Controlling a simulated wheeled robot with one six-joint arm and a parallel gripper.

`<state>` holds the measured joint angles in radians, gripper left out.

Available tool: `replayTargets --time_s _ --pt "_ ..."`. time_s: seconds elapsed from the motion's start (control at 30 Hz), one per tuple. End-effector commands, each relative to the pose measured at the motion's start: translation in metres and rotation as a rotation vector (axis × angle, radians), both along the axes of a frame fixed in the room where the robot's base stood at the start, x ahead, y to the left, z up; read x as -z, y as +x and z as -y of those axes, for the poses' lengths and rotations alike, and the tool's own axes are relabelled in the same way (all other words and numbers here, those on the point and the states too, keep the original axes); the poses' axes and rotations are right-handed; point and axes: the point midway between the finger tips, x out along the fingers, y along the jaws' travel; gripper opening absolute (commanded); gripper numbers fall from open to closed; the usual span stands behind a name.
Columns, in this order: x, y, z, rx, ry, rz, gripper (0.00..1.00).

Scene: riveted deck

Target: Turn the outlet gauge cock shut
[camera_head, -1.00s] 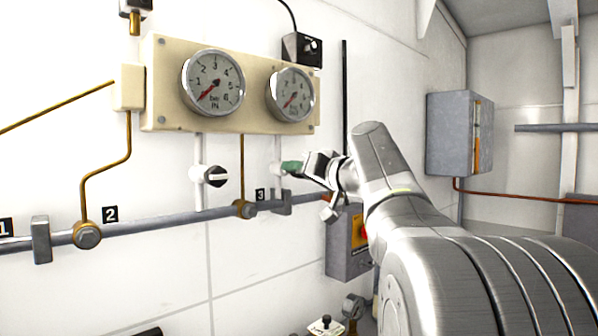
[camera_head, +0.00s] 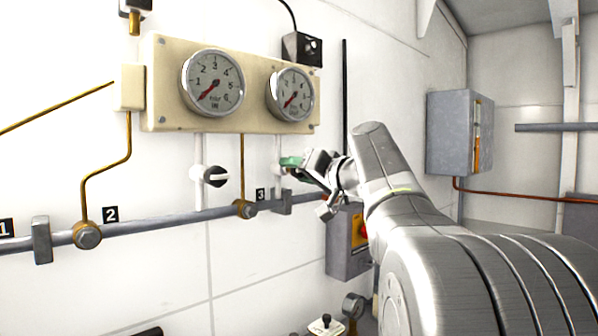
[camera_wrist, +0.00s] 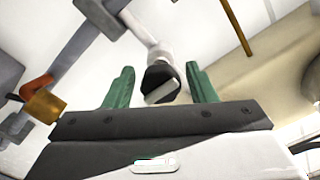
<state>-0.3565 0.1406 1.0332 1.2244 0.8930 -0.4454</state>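The outlet gauge cock, with a round black body and a pale bar across it, shows in the wrist view (camera_wrist: 161,83). It lies between the two green fingertips of my gripper (camera_wrist: 162,86), with a visible gap on each side. In the head view my gripper (camera_head: 292,168) is just in front of this cock, below the right gauge (camera_head: 290,94), and mostly hides it. The white stem (camera_head: 278,148) above the cock shows. The gripper is open, and its fingers look tilted in the head view. I cannot tell how deep the cock sits between them.
A similar cock (camera_head: 215,176) stands to the left, below the left gauge (camera_head: 213,82). The grey pipe (camera_head: 160,223) with brass fittings runs close below. The cream gauge board (camera_head: 165,85) is above. A grey box with a red button (camera_head: 347,243) is below right.

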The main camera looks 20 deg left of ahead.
Motion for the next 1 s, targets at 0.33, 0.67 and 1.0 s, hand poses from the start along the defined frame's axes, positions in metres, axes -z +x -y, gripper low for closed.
replayTargets --time_s 0.33,0.67,1.0 --pt "0.000 -0.001 0.002 0.001 0.001 0.002 0.56" --pt "0.001 -0.019 0.048 0.005 0.001 0.004 0.56" --pt "0.001 -0.042 0.103 0.005 0.001 0.002 0.56"
